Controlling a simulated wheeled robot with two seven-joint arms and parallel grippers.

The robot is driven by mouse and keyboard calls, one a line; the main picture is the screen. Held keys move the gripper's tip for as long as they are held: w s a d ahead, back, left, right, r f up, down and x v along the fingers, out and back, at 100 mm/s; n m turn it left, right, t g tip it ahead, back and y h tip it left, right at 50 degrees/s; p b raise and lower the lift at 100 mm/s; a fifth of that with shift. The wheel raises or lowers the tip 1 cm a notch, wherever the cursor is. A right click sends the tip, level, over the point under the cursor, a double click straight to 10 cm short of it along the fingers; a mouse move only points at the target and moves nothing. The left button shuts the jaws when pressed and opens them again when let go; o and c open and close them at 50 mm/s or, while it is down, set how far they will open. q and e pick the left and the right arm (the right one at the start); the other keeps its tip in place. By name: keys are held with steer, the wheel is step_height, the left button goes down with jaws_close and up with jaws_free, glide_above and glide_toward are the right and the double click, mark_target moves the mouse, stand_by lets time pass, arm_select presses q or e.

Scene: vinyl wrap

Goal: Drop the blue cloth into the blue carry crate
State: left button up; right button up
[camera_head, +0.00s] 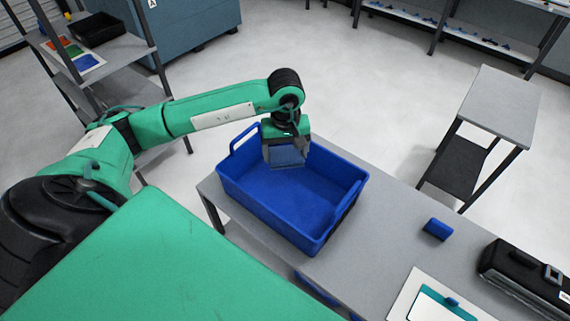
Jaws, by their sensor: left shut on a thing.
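The blue carry crate (247,189) stands on the left part of the grey table, and its inside looks empty. My left gripper (286,151) points down over the back part of the crate. It is shut on the blue cloth (288,158), a folded greyish-blue piece hanging at the fingertips. The cloth's lower edge shows against the crate's inside; whether it touches the crate, I cannot tell. My right gripper is not in view.
A small blue block (438,229) lies on the table (375,235) right of the crate. A black case (525,272) and a white sheet with a teal item (435,299) are at the lower right. A grey side stand (502,105) is behind.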

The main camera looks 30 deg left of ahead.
arm_select(q)
steer(key=shift+f, duration=0.4)
steer(key=o, duration=0.8)
steer(key=shift+o, duration=0.5)
steer(key=shift+w+r+b, duration=0.1)
steer(key=shift+r+b, duration=0.2)
steer(key=shift+r, duration=0.2)
step_height(320, 180, up, 13)
steer(key=b, duration=0.4)
